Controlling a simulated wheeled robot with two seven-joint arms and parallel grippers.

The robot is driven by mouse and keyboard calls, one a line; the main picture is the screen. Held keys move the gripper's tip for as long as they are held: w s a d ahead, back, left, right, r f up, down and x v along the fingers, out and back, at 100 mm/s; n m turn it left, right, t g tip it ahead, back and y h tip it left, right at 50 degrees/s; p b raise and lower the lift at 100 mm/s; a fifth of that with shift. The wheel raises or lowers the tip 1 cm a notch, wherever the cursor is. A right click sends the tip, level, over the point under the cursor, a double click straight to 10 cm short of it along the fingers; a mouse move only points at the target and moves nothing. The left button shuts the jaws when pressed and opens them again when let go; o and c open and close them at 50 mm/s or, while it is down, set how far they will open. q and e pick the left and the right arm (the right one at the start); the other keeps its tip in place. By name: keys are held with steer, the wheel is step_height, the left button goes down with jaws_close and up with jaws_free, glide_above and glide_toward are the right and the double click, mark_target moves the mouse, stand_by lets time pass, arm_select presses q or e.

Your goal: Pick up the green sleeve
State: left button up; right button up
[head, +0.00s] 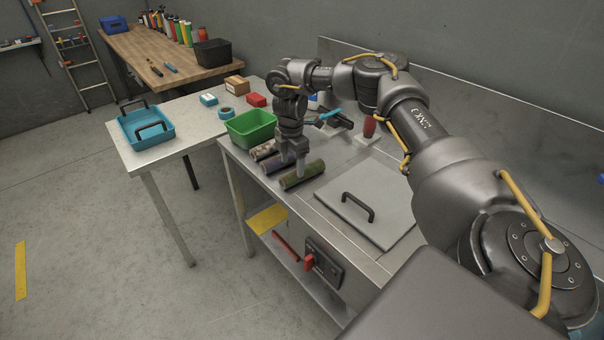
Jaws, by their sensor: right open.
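The green sleeve (303,175) is a dark green cylinder lying on the steel bench (262,190) near its front edge. Two more sleeves lie beside it: a brownish one (273,163) and a pale patterned one (264,150). My right gripper (293,168) is over the sleeves, pointing down with its fingers apart. Its fingertips are at the green sleeve and cover a part of it; I cannot tell whether they touch it. My left gripper is not in view.
A green bin (251,128) stands just behind the sleeves. A grey panel with a black handle (358,206) lies to the right. A red-handled tool (369,126) stands behind. A blue tray (146,128) is on the left table.

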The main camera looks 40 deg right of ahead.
mark_target(294, 172)
steer(key=shift+s+f, duration=0.2)
steer(key=shift+f, duration=0.15)
steer(key=f+p, duration=0.1)
steer(key=f, duration=0.3)
steer(key=shift+w+d+f+p, duration=0.1)
steer(key=shift+d+f+p, duration=0.1)
steer(key=shift+f+p, duration=0.2)
steer(key=c, duration=1.1)
steer(key=shift+r, duration=0.1)
